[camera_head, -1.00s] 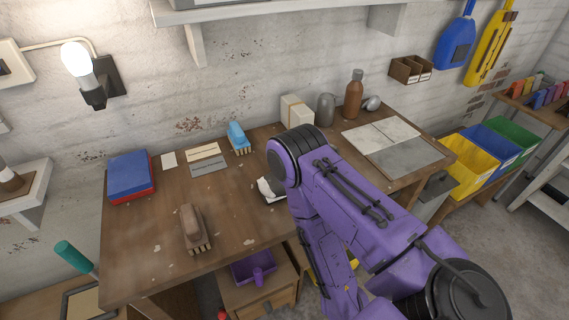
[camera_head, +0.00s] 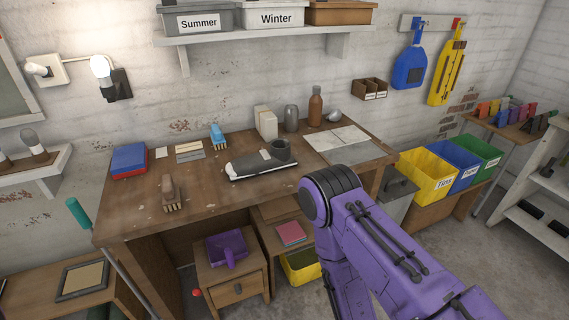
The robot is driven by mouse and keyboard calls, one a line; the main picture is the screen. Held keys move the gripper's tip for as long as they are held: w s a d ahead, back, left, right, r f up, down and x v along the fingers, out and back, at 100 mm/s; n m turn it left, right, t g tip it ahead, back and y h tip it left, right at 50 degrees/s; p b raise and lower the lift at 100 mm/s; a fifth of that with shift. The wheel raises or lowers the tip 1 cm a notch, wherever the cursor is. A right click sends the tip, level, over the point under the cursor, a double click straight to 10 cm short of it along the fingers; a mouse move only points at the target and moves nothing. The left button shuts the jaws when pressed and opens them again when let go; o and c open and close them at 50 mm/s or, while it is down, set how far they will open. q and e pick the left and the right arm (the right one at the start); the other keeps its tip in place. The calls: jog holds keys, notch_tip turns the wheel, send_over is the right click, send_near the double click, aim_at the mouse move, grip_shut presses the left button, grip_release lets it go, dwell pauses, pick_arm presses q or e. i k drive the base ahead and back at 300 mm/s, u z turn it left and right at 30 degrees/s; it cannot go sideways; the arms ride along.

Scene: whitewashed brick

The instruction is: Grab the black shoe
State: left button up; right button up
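A dark grey to black shoe (camera_head: 262,163) with a pale toe and pale sole edge lies on the wooden workbench (camera_head: 140,205), near its middle. Its toe points left and its opening is at the right. My purple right arm comes in from the lower right, with its bent joint in front of the bench, below and right of the shoe and apart from it in the picture. Its gripper is hidden or out of frame. My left arm and gripper do not show.
A blue and red box (camera_head: 129,161) is at the left. A brown bottle (camera_head: 315,106) and grey tiles are at the right. A shelf with bins (camera_head: 275,15) hangs above.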

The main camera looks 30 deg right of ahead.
aim_at(279, 158)
jog(key=z, duration=0.8)
jog(key=i, duration=0.35)
